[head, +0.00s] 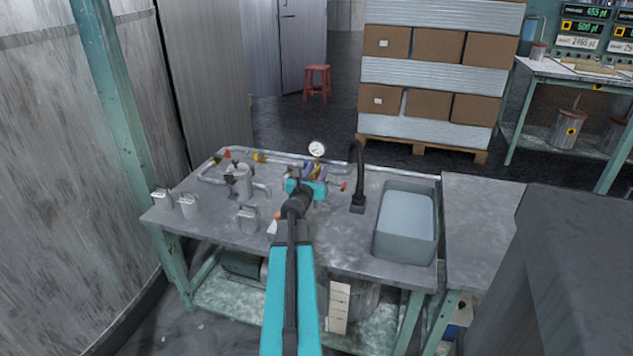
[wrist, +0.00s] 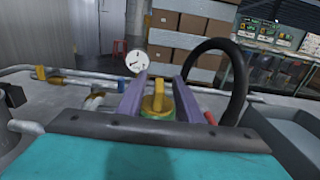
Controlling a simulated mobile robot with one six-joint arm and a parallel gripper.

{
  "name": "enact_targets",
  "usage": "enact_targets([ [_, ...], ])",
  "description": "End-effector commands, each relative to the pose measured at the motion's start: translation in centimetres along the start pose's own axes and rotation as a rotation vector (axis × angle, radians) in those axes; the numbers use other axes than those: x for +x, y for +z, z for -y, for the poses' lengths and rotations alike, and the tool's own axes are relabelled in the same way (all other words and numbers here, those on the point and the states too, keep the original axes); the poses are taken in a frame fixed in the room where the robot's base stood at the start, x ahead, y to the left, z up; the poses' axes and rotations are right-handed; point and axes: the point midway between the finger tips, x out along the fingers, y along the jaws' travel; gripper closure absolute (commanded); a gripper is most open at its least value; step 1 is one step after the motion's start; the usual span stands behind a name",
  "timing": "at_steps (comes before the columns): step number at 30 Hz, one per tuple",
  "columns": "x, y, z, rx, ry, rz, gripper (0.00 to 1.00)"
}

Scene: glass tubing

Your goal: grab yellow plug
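The yellow plug (wrist: 158,103) shows in the wrist view, a round yellow piece with a raised upright handle and a green rim at its base. My gripper (wrist: 161,80) has two purple fingers, one on each side of the plug. The fingers stand apart, and the raised handle is clear of both. I cannot tell whether either finger touches the plug's wider base. In the head view my gripper (head: 315,171) is over the pipes at the back of the metal table, and my arm hides much of what is near it.
The metal table (head: 330,240) carries pipes, a pressure gauge (head: 317,149), a black curved tap (head: 357,180) and a sunken basin (head: 405,223). Metal containers (head: 188,206) stand at the left. A red-handled valve (head: 344,186) is just right of my gripper. The front table surface is mostly clear.

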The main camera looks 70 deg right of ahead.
Motion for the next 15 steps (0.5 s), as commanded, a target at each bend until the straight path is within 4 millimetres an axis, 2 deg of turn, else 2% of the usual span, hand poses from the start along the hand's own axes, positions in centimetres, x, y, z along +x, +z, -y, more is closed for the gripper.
enact_targets([
  [11, -0.01, 0.01, 0.00, 0.000, 0.000, 0.000, 0.69],
  [15, -0.02, 0.00, 0.00, 0.000, 0.000, 0.000, 0.93],
])
